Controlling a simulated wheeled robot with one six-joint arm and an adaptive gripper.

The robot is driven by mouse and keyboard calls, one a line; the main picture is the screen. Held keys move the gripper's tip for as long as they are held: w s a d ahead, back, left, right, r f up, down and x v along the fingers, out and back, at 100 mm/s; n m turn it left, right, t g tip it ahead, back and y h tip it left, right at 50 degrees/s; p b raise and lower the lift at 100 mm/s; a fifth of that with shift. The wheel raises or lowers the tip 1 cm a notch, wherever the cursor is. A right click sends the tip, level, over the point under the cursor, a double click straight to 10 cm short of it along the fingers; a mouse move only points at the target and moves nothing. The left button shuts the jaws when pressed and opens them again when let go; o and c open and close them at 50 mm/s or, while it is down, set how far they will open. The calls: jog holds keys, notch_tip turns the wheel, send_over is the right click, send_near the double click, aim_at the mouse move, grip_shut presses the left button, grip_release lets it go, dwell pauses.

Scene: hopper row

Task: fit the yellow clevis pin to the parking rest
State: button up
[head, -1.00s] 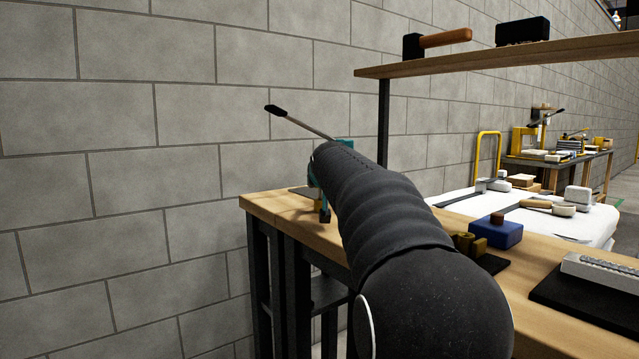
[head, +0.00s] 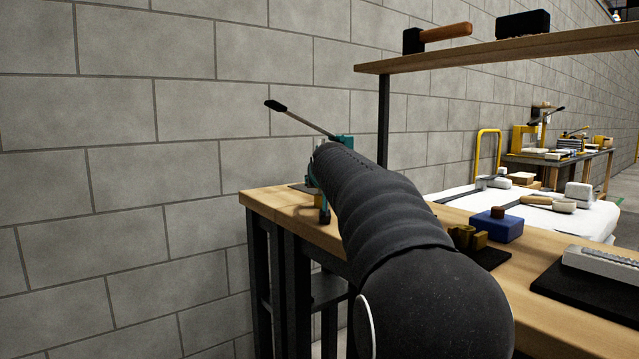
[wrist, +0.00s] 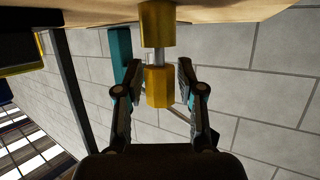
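In the wrist view the yellow clevis pin (wrist: 158,86) shows a faceted yellow head and a bright metal shank. The shank runs up in the picture to a yellow block (wrist: 157,22) at the wooden bench edge, perhaps the parking rest. Shank and block appear in line; how deep the shank sits is hidden. My gripper (wrist: 160,78) has one finger on each side of the yellow head, with a narrow gap visible on both sides, so it looks open around it. In the head view my arm hides most of this spot.
A teal lever press (head: 344,146) with a long handle (head: 300,118) stands at the bench's far left end. Brass-coloured blocks (head: 468,238) and a blue block (head: 496,227) sit right of my arm. A shelf (head: 500,51) overhangs the bench. A block wall (head: 120,200) is close behind.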

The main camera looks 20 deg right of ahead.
jog(key=shift+o, duration=0.4)
jog(key=shift+f, duration=0.2)
jog(key=v, duration=1.2)
jog(key=shift+r, duration=0.2)
jog(key=shift+s+a, duration=0.1)
